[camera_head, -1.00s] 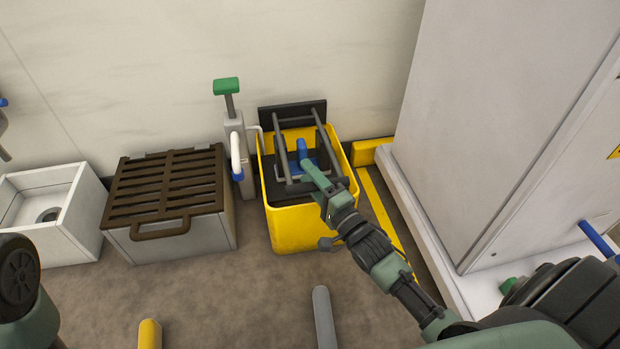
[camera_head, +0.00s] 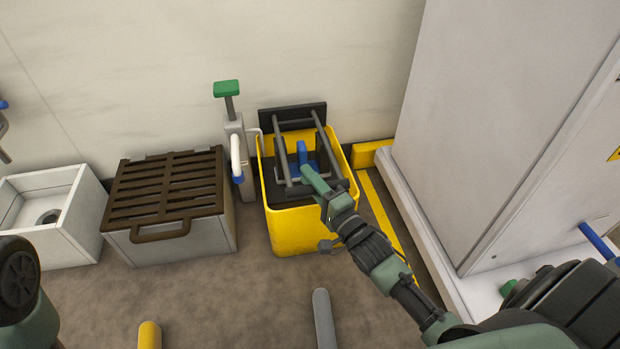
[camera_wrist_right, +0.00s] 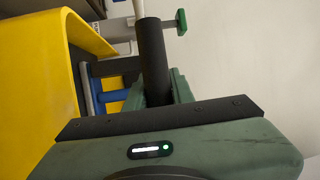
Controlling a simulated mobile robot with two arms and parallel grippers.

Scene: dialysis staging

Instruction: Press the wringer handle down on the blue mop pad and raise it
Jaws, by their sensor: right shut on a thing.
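The wringer handle (camera_head: 281,160) is a dark frame with two side bars and a front crossbar, over a yellow bucket (camera_head: 290,230). My right gripper (camera_head: 314,182) is shut on the front crossbar near its right end. In the right wrist view, the dark round bar (camera_wrist_right: 154,60) lies between the green fingers. The blue mop pad (camera_head: 302,154) shows inside the bucket, between the side bars, partly hidden by my gripper. Its blue also shows in the right wrist view (camera_wrist_right: 112,97). I cannot tell whether the handle touches the pad. My left gripper is out of view.
A grey box with a brown slatted lid (camera_head: 170,190) and a green-topped post (camera_head: 228,88) stand left of the bucket. A white basin (camera_head: 75,205) is farther left. A large white cabinet (camera_head: 490,130) stands close on the right.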

